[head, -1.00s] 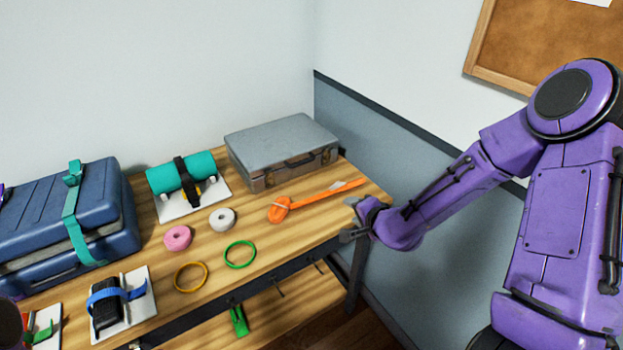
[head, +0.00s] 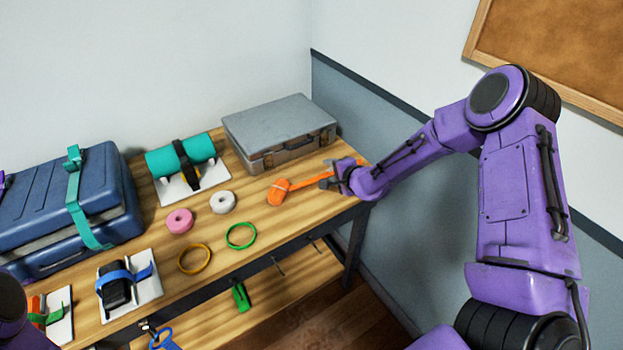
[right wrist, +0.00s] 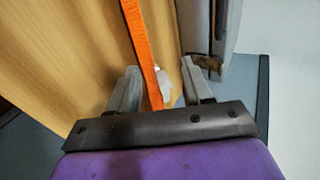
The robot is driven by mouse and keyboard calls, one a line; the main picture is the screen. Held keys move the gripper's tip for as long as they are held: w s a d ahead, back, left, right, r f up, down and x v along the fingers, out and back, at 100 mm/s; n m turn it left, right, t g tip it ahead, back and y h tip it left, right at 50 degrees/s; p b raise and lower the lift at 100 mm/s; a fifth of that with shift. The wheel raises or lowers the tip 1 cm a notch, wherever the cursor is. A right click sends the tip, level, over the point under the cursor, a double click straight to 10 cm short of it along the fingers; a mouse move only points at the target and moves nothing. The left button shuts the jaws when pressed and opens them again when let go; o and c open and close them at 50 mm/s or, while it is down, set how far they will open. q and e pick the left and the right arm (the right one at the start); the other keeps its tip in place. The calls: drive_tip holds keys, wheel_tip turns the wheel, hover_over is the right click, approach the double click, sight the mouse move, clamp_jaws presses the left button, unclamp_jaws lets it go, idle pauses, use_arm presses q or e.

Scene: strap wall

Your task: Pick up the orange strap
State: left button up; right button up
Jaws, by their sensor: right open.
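The orange strap (head: 279,190) lies on the wooden table, with a rolled bundle at its left end and a flat tail running right. My right gripper (head: 334,174) is at the tail's right end and hides part of it. In the right wrist view the orange tail (right wrist: 141,50) runs between the two open fingers (right wrist: 160,88), apart from both. A pale end piece (right wrist: 161,83) shows beside the tail there. I cannot tell the fingers' exact height above the table. My left gripper is not in view; only a bit of my left arm shows at the lower left.
A grey case (head: 280,132) stands just behind the strap. White (head: 223,202) and pink (head: 180,221) rolls, green (head: 241,236) and yellow (head: 194,259) rings lie to the left. A blue suitcase (head: 62,215) stands far left. The wall (head: 350,110) is close on the right.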

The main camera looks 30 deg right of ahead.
drive_tip(key=shift+s+r, duration=0.1)
clamp_jaws()
